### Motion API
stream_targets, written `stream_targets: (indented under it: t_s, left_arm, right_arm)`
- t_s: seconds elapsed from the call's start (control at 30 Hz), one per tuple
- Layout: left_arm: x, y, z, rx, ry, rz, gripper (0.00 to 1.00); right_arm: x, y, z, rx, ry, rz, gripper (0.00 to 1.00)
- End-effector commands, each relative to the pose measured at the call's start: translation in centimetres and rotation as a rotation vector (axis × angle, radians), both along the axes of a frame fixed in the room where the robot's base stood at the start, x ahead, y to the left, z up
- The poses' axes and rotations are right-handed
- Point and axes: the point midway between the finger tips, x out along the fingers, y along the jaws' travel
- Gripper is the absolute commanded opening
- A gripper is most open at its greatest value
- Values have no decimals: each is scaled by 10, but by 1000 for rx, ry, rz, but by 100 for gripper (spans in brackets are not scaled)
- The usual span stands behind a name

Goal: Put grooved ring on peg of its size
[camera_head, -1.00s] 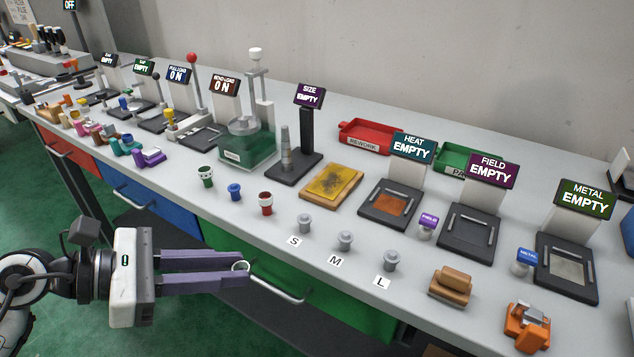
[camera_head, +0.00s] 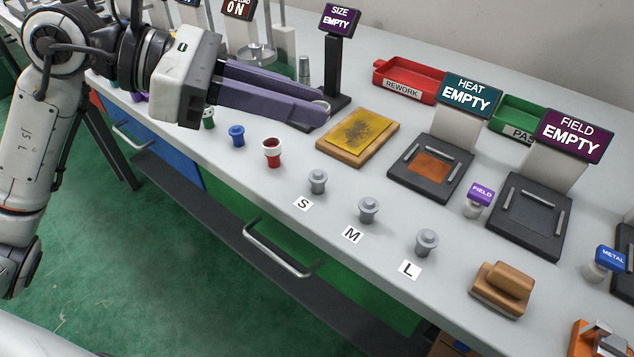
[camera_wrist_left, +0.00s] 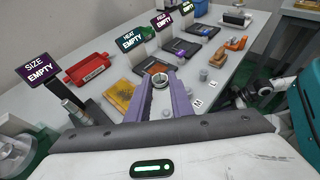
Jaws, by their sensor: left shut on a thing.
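My left gripper (camera_head: 322,113) is shut on a small pale metal ring (camera_head: 323,103) at its fingertips. The ring also shows between the purple fingers in the left wrist view (camera_wrist_left: 160,81); its groove is too small to make out. The gripper is above the bench, left of the yellow pad and near the SIZE station. Three grey pegs stand in a row along the front: the S peg (camera_head: 318,181), the M peg (camera_head: 368,211) and the L peg (camera_head: 427,243), all bare. The SIZE station (camera_head: 338,62) reads EMPTY; its stepped post (camera_head: 304,70) is partly hidden by my arm.
A yellow pad (camera_head: 360,131) lies behind the S peg. HEAT (camera_head: 432,167) and FIELD (camera_head: 532,215) stations stand farther right. Red REWORK (camera_head: 405,82) and green PASS (camera_head: 515,118) trays are behind. Red (camera_head: 272,153) and blue (camera_head: 237,136) pieces stand left of the pegs.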

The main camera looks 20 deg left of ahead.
Motion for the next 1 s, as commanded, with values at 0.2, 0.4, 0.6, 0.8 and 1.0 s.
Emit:
stream_targets:
  t_s: [0.2, 0.4, 0.6, 0.8, 1.0]
  left_arm:
    - [-1, -1, -33, -2, 8, -2, 0]
    - [0, -1, -55, 0, 2, -1, 0]
    - [-1, -1, -83, -2, 5, -1, 0]
    - [0, 0, -97, 0, 0, 0, 0]
    - [0, -1, -97, 0, -1, 0, 0]
  right_arm:
    - [3, 1, -3, 3, -10, 0, 28]
    - [4, 1, -4, 5, -10, -1, 28]
    - [4, 1, -8, 6, -11, -2, 28]
    - [4, 1, -8, 7, -11, -2, 28]
    - [5, 0, -8, 7, -13, -3, 28]
